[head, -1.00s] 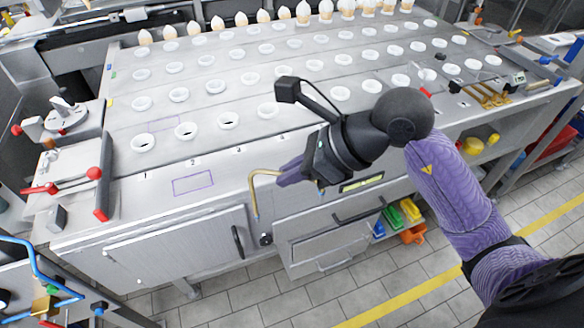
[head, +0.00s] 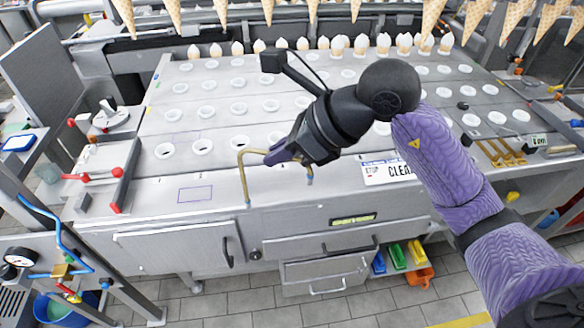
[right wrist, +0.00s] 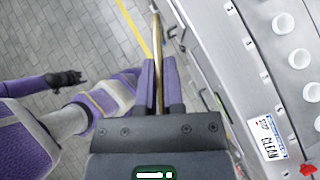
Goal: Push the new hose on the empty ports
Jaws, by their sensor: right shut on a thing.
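My right gripper (head: 282,153) is shut on a bent brass-coloured hose (head: 243,172), shaped like an upside-down U with both ends hanging down. It is held in front of the counter's front edge. In the right wrist view the fingers (right wrist: 160,85) clasp the hose (right wrist: 157,55), seen edge-on. My left gripper (right wrist: 65,78) shows small and dark in the right wrist view, away from the hose; its jaws are too small to read. I cannot make out the empty ports clearly. A frame at lower left carries a blue hose (head: 62,238) and brass fittings (head: 62,271).
A steel counter (head: 150,192) with rows of white rings fills the middle. Drawers and a cabinet (head: 180,248) are below. A "CLEAN" plate (head: 385,172) lies near the front edge. A gauge (head: 20,257) stands at lower left. Ice-cream cones (head: 433,20) hang above. Tiled floor is free in front.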

